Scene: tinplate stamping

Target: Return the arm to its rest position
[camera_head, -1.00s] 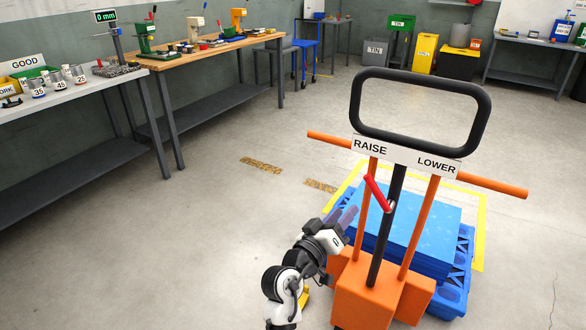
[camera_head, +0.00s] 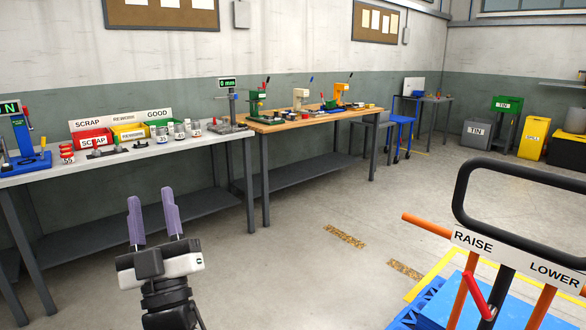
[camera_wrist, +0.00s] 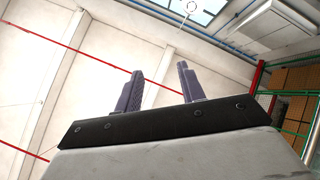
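My gripper (camera_head: 154,219) is raised in the lower left of the head view, its two purple fingers pointing up. The fingers stand apart with nothing between them. In the wrist view my gripper (camera_wrist: 160,90) also shows its fingers apart and empty, with the ceiling and upper walls behind. The gripper is clear of the benches and of the pallet truck (camera_head: 508,258), which is at the right with its black loop handle, orange side bars and RAISE and LOWER labels. Its red lever (camera_head: 478,296) shows below the label plate.
A grey bench (camera_head: 130,158) with SCRAP, REWORK and GOOD bins stands at the left. A wooden bench (camera_head: 310,119) with small presses adjoins it. Blue sheets (camera_head: 510,300) on a blue pallet lie behind the truck handle. The floor (camera_head: 310,265) between is open.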

